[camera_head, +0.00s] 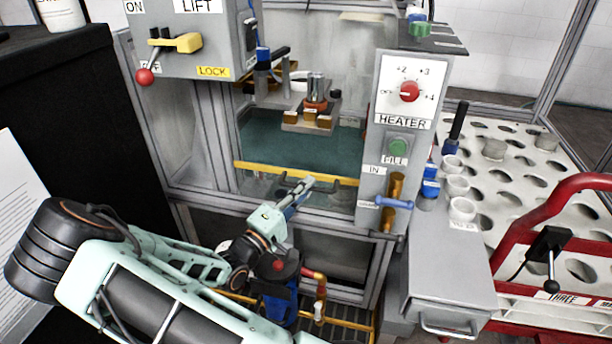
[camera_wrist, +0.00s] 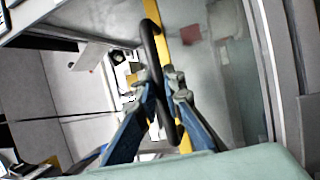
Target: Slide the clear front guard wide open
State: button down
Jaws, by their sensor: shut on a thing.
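The clear front guard has a yellow edge bar (camera_head: 265,169) running across the front opening of the machine. Its hazy panel (camera_wrist: 225,75) shows right of the yellow strip (camera_wrist: 187,125) in the wrist view. I cannot tell the full extent of the clear panel. A black handle (camera_wrist: 151,42) stands beside the strip. My gripper (camera_wrist: 162,79) has its blue fingers shut on the handle. In the head view my gripper (camera_head: 303,186) is at the middle of the yellow bar and partly hides the handle.
A lift box (camera_head: 185,45) hangs upper left. Inside, a small fixture (camera_head: 309,119) sits over a teal surface (camera_head: 270,139). A red-framed rack (camera_head: 500,250) stands right.

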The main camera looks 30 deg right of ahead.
aim_at(318, 195)
notch_tip(318, 195, down, 7)
jog(key=b, duration=0.2)
jog(key=shift+b, duration=0.3)
jog(key=c, duration=2)
grip_release()
jog(key=shift+a, duration=0.1)
jog(key=v, duration=1.1)
jog(key=shift+s+a, duration=0.2)
jog(key=shift+a, duration=0.15)
